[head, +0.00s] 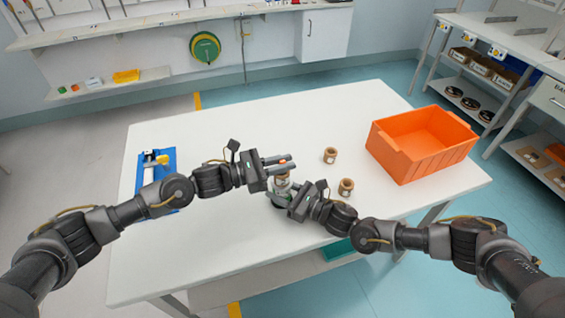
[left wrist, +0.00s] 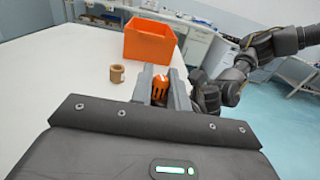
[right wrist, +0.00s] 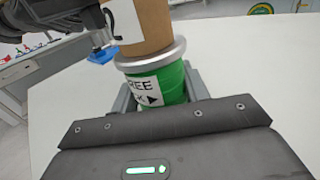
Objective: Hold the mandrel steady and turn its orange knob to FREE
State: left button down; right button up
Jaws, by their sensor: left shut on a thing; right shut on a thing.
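The mandrel stands on the white table, mostly hidden between my two grippers. In the right wrist view its green body (right wrist: 172,88) carries a white label reading "FREE" and a partly hidden second word with an arrow. A silver flange (right wrist: 150,56) and a brown core (right wrist: 142,25) sit above the green part. My right gripper (right wrist: 158,98) is shut on the green body. The orange knob (left wrist: 159,87) lies between the fingers of my left gripper (left wrist: 160,84), which is shut on it from the side. The knob's pointer cannot be made out.
Two loose brown cores (head: 330,155) (head: 346,187) stand right of the mandrel. An empty orange crate (head: 420,141) stands at the table's right. A blue tray (head: 152,165) with a tool lies at the left. The table's far middle is clear.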

pick_arm(q)
jog(key=shift+m+g, duration=0.4)
jog(key=shift+g, duration=0.1)
jog(key=m+g, duration=0.2)
jog(key=g, duration=0.1)
jog(key=m+g, duration=0.2)
jog(key=g, duration=0.2)
jog(key=shift+d+m+h, duration=0.15)
jog(key=shift+m+h, duration=0.15)
jog(key=m+g, duration=0.1)
jog(key=g, duration=0.1)
jog(key=m+g+y, duration=0.1)
jog(key=m+g, duration=0.1)
jog(key=g, duration=0.1)
jog(key=shift+s, duration=0.2)
jog(key=shift+m+g+y, duration=1.1)
jog(key=shift+g, duration=0.5)
jog(key=shift+s, duration=0.1)
jog(key=c, duration=1.4)
grip_release()
